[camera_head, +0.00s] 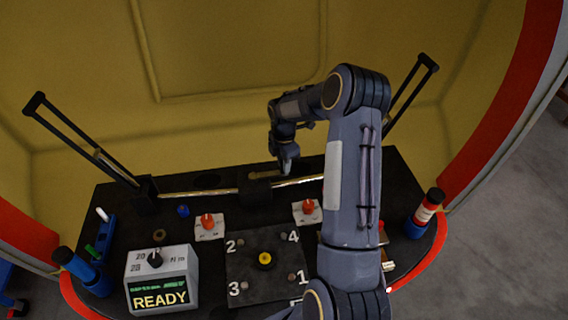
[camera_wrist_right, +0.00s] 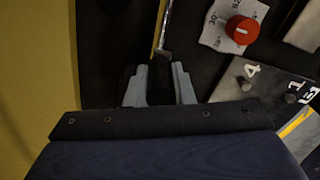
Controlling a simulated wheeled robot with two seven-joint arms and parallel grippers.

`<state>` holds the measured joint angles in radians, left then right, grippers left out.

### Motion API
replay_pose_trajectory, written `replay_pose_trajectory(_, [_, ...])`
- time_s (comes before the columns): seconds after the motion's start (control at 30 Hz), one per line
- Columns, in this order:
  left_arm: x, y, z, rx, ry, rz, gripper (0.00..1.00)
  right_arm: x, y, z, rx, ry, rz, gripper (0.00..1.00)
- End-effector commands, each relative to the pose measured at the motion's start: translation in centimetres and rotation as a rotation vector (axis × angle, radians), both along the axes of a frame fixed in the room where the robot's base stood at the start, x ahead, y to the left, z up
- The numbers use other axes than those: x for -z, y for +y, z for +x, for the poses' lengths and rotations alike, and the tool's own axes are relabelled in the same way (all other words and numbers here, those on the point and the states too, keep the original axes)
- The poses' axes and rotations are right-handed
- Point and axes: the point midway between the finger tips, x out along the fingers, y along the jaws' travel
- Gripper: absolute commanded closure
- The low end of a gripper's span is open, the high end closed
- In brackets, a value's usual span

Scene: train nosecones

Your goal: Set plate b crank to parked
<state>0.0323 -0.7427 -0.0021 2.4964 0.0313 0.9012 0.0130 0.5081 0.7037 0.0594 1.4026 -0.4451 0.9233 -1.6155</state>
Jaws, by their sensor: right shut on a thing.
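My right gripper (camera_head: 287,164) reaches down behind the black block (camera_head: 256,190) at the back of the dark table. In the right wrist view the fingers of my right gripper (camera_wrist_right: 160,78) are shut on a dark part between them, too dark to make out. A metal rod (camera_wrist_right: 163,38) runs up to just beyond the fingertips. Two white plates bear red knobs: a left plate (camera_head: 209,234) and a right plate (camera_head: 298,216). The right knob also shows in the wrist view (camera_wrist_right: 242,30), apart from the fingers. No plate letter is readable, and I cannot tell which is plate b. My left gripper is not in view.
A grey box (camera_head: 176,262) reading READY stands at left. Long black bars (camera_head: 80,135) rise at both sides. My right arm hides part of the table's right side.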

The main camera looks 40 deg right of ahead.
Motion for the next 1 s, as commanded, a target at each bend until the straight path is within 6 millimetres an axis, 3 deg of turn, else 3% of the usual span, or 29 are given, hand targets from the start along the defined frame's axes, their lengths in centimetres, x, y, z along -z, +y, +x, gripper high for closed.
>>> replay_pose_trajectory(0.37, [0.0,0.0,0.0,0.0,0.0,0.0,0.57,-0.1,0.0,0.2,0.001,-0.006,-0.002,1.0])
replay_pose_trajectory(0.4, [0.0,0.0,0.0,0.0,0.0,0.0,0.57,-0.2,0.0,0.2,0.001,-0.006,-0.001,0.74])
replay_pose_trajectory(0.53, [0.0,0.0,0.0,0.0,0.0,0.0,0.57,-0.1,0.0,0.2,0.001,-0.005,-0.001,0.57])
replay_pose_trajectory(0.83, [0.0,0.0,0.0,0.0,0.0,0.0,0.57,-0.2,0.0,0.1,0.001,-0.002,0.0,0.57])
replay_pose_trajectory(1.0, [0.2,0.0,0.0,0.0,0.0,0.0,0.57,-2.1,0.0,0.2,0.001,-0.007,-0.002,0.57])
